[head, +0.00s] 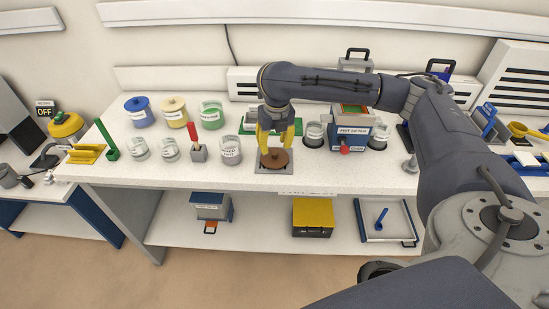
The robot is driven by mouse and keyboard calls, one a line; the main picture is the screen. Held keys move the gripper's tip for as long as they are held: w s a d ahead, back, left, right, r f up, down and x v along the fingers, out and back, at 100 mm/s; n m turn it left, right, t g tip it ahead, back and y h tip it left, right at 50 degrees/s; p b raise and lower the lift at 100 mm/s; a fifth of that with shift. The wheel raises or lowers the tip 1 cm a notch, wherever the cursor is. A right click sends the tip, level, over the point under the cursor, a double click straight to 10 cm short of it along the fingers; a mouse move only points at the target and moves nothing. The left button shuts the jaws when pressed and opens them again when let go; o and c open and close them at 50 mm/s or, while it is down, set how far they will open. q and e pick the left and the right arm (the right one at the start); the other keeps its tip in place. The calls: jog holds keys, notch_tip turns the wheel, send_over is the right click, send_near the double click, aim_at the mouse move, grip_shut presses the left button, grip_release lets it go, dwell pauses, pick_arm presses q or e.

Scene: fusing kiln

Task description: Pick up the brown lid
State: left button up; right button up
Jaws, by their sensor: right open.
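The brown lid (275,159) is a round disc with a small knob on top. It lies on a grey square plate (262,170) near the front edge of the white table. My right gripper (276,148) has yellow fingers and points straight down over the lid. Its fingers are open, one on each side of the knob; I cannot tell whether they touch it. My left gripper does not show in the head view.
A glass jar (231,150) stands close left of the plate, and another glass jar (314,135) is to the right. A blue and grey box (353,130) stands further right.

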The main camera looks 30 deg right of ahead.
aim_at(274, 153)
jog(key=shift+w+d+f, duration=0.1)
jog(key=shift+f, duration=1.05)
jog(key=shift+w+d+f, duration=0.1)
jog(key=shift+f, duration=1)
jog(key=shift+c, duration=0.3)
grip_shut()
